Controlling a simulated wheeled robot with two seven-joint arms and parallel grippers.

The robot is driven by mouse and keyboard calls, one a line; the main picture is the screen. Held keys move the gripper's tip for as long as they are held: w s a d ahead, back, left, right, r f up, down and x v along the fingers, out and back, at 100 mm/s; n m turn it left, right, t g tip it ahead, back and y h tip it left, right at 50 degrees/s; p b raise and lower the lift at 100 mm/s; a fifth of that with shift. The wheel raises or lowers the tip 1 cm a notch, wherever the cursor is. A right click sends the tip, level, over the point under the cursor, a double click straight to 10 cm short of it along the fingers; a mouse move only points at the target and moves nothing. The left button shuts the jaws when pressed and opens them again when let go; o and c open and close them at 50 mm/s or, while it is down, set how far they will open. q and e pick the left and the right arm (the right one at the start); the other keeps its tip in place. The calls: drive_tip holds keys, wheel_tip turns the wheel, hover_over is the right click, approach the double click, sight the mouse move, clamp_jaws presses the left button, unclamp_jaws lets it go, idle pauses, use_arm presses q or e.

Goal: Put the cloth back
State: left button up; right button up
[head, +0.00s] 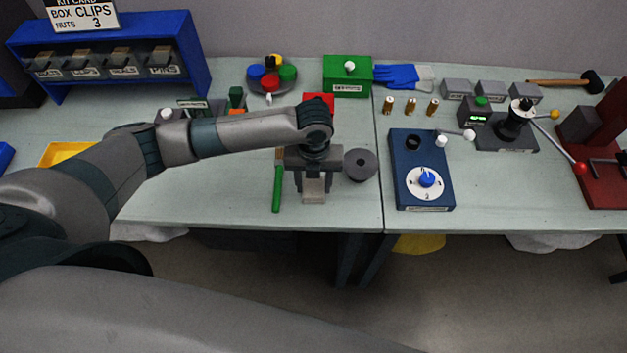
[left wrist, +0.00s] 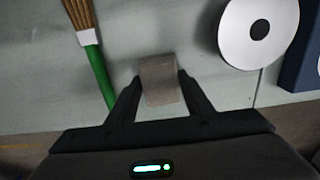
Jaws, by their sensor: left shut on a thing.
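My left gripper (head: 314,190) points down over the front part of the left table, left of the seam between the tables. It is shut on a small grey-brown folded piece, which looks like the cloth (head: 313,187). In the left wrist view the cloth (left wrist: 159,80) sits between the two fingertips (left wrist: 158,95). I cannot tell whether the cloth touches the table. My right gripper is not in view.
A green-handled brush (head: 277,188) lies just left of the gripper, and a grey disc (head: 360,164) lies to its right. A blue dial box (head: 408,150) stands beyond the seam. A green box (head: 347,83) and red box are behind. The front edge is close.

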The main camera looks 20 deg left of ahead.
sight(314, 185)
use_arm(q)
drive_tip(key=shift+f, duration=0.15)
drive_tip(key=o, duration=1)
drive_tip(key=shift+r, duration=0.6)
drive_tip(key=shift+r+b, duration=2.05)
drive_tip(key=shift+r, duration=3.55)
